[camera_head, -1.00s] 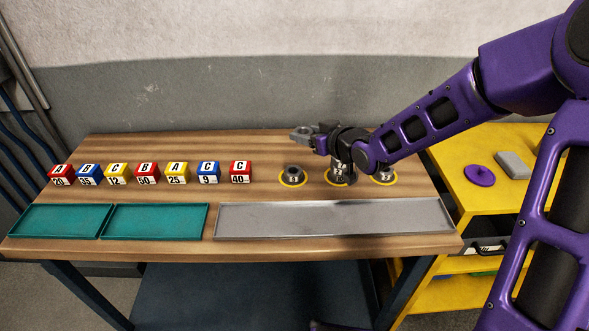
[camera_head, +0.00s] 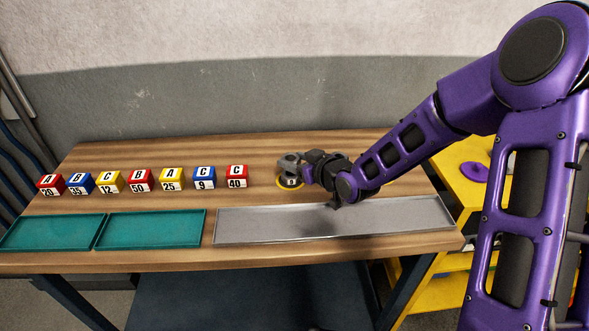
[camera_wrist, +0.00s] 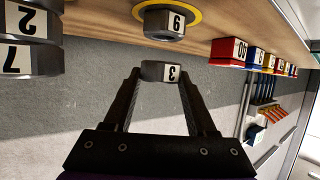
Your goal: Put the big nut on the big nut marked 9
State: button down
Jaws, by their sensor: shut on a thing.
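My gripper (camera_head: 299,164) is shut on a grey big nut (camera_head: 290,160), which it holds up off the bench. The big nut marked 9 (camera_wrist: 165,24) stands on the bench inside a yellow ring. In the head view this nut (camera_head: 290,182) is just below the held one and partly hidden by it. The wrist view shows a gap between the two nuts.
Nuts labelled 2 (camera_wrist: 28,22) and 7 (camera_wrist: 30,60) show at the left of the wrist view. A row of lettered, numbered blocks (camera_head: 237,176) stands left of the gripper. A grey tray (camera_head: 235,228) and two green trays (camera_head: 150,230) lie along the front.

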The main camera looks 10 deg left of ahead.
jog(key=shift+f, duration=1.2)
jog(key=shift+f+b, duration=0.2)
jog(key=shift+b, duration=0.1)
jog(key=shift+c, duration=1)
grip_release()
jog(key=shift+r, duration=0.2)
jog(key=shift+s+d+r+p, duration=0.1)
jog(key=shift+d+p, duration=0.15)
jog(key=shift+p, duration=0.05)
jog(key=p+v, duration=0.1)
jog(key=v, duration=1)
jog(key=shift+s+r, duration=0.1)
jog(key=shift+s, duration=0.15)
